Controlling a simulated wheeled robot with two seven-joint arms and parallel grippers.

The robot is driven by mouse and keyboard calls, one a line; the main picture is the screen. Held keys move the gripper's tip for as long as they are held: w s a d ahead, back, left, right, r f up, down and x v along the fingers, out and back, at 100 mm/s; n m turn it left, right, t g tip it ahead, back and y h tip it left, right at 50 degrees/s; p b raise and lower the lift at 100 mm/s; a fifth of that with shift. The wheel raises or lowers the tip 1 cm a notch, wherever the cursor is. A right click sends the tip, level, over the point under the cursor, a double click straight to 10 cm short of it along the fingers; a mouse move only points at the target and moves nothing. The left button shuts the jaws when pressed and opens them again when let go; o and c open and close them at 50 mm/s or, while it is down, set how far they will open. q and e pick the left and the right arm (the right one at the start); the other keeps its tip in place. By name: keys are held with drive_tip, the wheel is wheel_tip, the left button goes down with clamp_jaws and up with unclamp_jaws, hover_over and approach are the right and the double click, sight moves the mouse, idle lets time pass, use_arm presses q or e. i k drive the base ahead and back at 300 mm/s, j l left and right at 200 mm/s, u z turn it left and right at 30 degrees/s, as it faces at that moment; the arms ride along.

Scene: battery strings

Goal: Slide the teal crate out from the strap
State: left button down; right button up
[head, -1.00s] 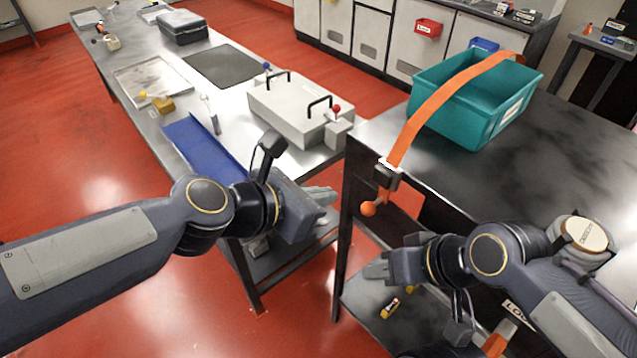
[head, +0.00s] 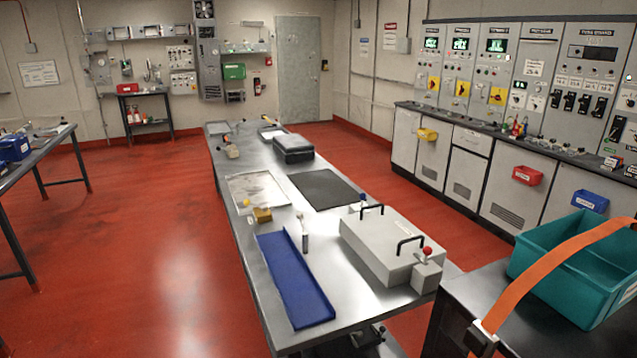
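The teal crate (head: 545,250) stands on a dark metal table (head: 468,284) at the right edge of the head view, and its right part is cut off by the frame. An orange strap (head: 545,272) runs up over the crate's near side and across its top. The strap's lower end meets a dark buckle (head: 482,338) at the table's left edge. The strap's far end is out of view. Neither of my grippers shows in the head view.
A long steel bench holds a grey case with black handles (head: 385,249), a blue tray (head: 297,285), a black mat (head: 330,189) and a dark box (head: 293,148). Cabinets with bins line the right wall. Red floor (head: 130,260) is open at the left.

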sight(600, 279)
drive_tip(key=z, duration=1.55)
drive_tip(key=j+z, duration=0.15)
